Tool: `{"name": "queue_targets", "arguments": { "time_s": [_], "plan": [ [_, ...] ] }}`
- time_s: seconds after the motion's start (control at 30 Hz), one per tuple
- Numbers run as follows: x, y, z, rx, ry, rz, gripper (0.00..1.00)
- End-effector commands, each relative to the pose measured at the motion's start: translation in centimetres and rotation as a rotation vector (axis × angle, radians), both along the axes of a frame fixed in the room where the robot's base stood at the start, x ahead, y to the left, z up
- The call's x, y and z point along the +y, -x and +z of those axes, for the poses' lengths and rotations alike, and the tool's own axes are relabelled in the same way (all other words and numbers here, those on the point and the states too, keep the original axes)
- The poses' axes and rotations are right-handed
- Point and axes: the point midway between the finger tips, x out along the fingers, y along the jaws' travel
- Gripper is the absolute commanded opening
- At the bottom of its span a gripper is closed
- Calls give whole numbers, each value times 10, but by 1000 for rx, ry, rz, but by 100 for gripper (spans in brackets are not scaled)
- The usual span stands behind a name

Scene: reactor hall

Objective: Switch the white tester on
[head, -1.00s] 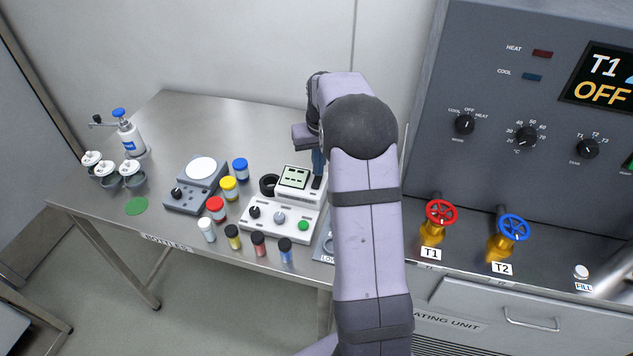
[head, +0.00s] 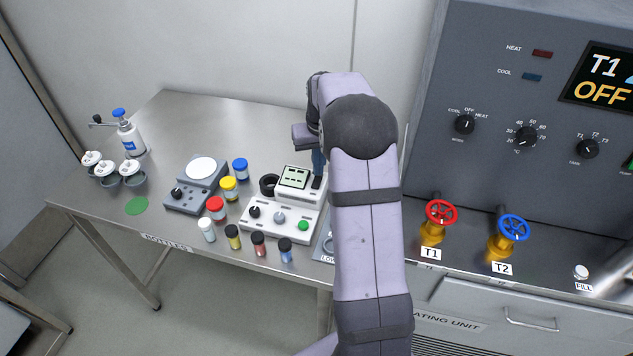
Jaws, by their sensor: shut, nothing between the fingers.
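The white tester (head: 283,217) stands on the steel table, left of my arm. It has a raised back part with a greenish display (head: 295,177) showing dark marks. Its front panel carries a black knob (head: 255,212), a grey knob (head: 279,218) and a green button (head: 303,225). My gripper (head: 317,183) points down at the right end of the raised part, beside the display. Its fingers are shut with nothing between them. My arm hides the area right of the tester, and I cannot tell whether the fingertips touch it.
Several capped bottles (head: 229,189) stand left and in front of the tester. A grey device with a white round plate (head: 201,169) is further left. A black ring (head: 269,185) sits beside the display. A control cabinet (head: 470,60) with red (head: 441,213) and blue (head: 513,227) valves stands right.

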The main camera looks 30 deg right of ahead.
Motion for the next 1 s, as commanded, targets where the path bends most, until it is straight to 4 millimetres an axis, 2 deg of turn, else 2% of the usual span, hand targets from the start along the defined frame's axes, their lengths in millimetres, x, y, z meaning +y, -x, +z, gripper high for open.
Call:
{"name": "queue_targets", "arguments": {
  "time_s": [1.0],
  "plan": [
    [0,0,-13,1,0,0,0]
  ]
}}
